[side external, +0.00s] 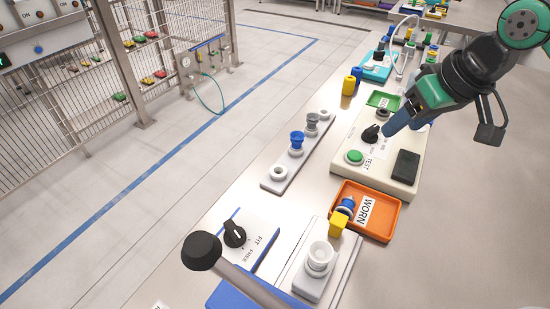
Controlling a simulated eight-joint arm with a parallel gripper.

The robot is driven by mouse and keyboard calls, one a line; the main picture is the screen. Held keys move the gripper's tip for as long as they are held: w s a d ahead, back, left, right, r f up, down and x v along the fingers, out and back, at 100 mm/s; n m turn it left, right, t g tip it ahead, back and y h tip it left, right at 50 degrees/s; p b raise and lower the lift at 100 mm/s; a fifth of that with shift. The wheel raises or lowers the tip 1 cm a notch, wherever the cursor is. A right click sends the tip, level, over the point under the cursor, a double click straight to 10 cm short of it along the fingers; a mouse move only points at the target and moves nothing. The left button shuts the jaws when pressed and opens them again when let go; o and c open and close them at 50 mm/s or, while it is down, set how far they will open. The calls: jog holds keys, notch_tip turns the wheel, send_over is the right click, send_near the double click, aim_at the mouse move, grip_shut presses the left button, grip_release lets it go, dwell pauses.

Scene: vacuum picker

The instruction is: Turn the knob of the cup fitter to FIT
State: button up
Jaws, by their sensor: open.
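The cup fitter (262,262) is at the bottom of the side external view, with a white label plate and a long lever ending in a black ball (201,250). Its black knob (234,236) sits on the plate near the word FIT; a second, smaller label is hard to read. I cannot tell clearly which label the knob's white mark points to. My gripper (389,134) is at the upper right, far from this knob. Its blue fingers reach down close to the black knob (371,133) of the cream test box. It appears empty, and its finger gap is hard to see.
The cream test box (352,178) has a green button (354,157). An orange WORN tray (391,222) holds a blue part. A white cup stand (318,269) stands right of the fitter, near a yellow block (338,224). A grey rack (300,160) holds several cups.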

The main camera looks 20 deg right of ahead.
jog(key=w+a+n+g, duration=0.1)
jog(key=w+a+g, duration=0.1)
jog(key=a, duration=0.6)
jog(key=n+g+h, duration=0.1)
jog(key=n+g, duration=0.1)
jog(key=g, duration=0.1)
send_over(233, 229)
notch_tip(233, 229, down, 8)
jog(key=shift+w+f, duration=0.1)
jog(key=shift+f, duration=2.75)
grip_shut()
